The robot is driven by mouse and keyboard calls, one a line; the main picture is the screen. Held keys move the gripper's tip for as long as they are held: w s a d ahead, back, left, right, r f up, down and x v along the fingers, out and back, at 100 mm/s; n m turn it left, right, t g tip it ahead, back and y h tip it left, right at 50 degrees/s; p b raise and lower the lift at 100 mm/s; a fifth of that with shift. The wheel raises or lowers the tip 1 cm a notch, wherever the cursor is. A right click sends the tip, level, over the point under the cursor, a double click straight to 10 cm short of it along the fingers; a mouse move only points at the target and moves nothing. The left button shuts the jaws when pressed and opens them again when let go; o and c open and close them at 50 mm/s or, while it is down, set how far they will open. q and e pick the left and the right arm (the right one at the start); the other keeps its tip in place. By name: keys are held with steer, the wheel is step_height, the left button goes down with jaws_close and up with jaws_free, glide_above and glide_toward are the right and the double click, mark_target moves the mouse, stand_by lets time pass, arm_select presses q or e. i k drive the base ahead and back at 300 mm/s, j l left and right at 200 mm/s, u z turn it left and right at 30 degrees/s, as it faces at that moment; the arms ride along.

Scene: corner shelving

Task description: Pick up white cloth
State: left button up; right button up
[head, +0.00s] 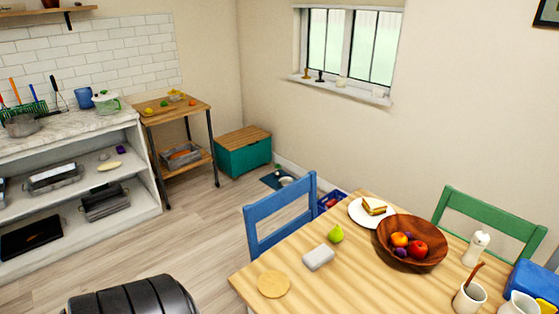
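A small white, block-like item (318,257) lies on the wooden dining table (262,292), near its left side. It may be a folded white cloth; I cannot tell for sure. No other clear white cloth shows. Neither of my grippers is in the head view.
The table also holds a fruit bowl (424,256), a sandwich plate (358,212) and a white shaker (476,248). A blue chair (272,220) and a green chair (485,220) stand against it. Marble-topped shelving (85,124) is at left; open floor (180,238) lies between.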

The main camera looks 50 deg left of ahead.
mark_target(316, 260)
steer(key=u, duration=1.35)
